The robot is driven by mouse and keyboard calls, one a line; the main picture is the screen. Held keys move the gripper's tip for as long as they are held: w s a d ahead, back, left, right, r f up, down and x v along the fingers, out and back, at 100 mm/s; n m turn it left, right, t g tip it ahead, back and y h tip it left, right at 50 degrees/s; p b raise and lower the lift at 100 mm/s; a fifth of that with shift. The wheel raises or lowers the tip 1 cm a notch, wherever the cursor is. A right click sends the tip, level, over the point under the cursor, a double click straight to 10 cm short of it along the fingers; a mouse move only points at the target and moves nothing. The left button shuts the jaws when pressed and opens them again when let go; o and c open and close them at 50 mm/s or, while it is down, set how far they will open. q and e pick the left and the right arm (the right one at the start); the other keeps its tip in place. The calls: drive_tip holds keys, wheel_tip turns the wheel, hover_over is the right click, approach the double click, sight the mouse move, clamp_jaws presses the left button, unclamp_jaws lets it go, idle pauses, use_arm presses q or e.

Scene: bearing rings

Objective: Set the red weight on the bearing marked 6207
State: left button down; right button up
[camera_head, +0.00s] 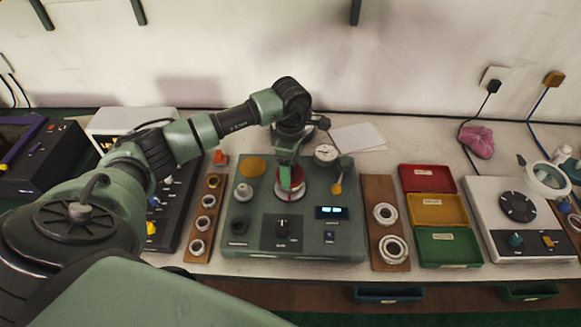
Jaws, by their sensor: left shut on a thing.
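My left gripper (289,168) is shut on the red weight (291,184), over the middle of the green instrument. The weight is partly hidden by the fingers. A pale round rim shows around it; I cannot tell whether the weight touches what is below. Bearing rings sit on two wooden boards. The left board holds several smaller rings, one of them a ring (203,223) near the front. The right board holds a ring (385,214) at the back and a larger ring (393,249) in front. I cannot read the mark 6207 on any. My right gripper is out of view.
The green instrument (345,248) carries a dial gauge (326,153), knobs and a lit display. Right of the boards are red (427,178), yellow (438,209) and green (449,246) trays, then a white device (520,240). A pink cloth (478,142) lies behind.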

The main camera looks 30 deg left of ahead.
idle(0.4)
use_arm(q)
drive_tip(key=shift+r, duration=0.1)
drive_tip(key=shift+c, duration=1.6)
unclamp_jaws()
drive_tip(key=shift+o, duration=1.3)
wheel_tip(320, 180, up, 6)
drive_tip(key=b, duration=0.2)
drive_tip(key=shift+r+b, duration=0.25)
drive_tip(key=shift+b, duration=0.1)
drive_tip(key=shift+r, duration=0.65)
